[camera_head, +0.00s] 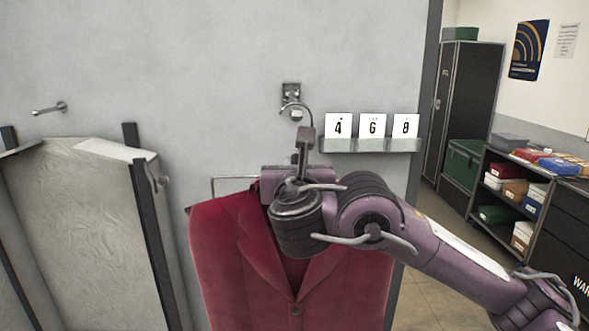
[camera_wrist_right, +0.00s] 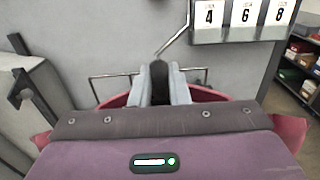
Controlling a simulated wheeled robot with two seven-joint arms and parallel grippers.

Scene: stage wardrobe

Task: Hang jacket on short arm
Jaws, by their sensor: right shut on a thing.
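A red jacket (camera_head: 225,240) hangs on a wire hanger (camera_head: 228,179), its front facing me. My right gripper (camera_head: 304,143) is shut on the hanger at its neck, above the collar. In the right wrist view, the gripper's two pale fingers (camera_wrist_right: 160,82) close around the dark neck, and the hanger's bars (camera_wrist_right: 103,79) spread to both sides. The hanger's thin curved hook rises to a small metal wall fitting (camera_head: 291,97); I cannot tell whether they touch. A short metal peg (camera_head: 50,108) sticks out of the wall at left. My left gripper is out of view.
A ledge (camera_head: 370,145) with number cards 4, 6 and 8 is right of the fitting. A grey panelled piece (camera_head: 90,225) with dark posts stands at left. Shelves (camera_head: 515,195) with boxes and a dark cabinet (camera_head: 470,95) stand at right, beyond the wall edge.

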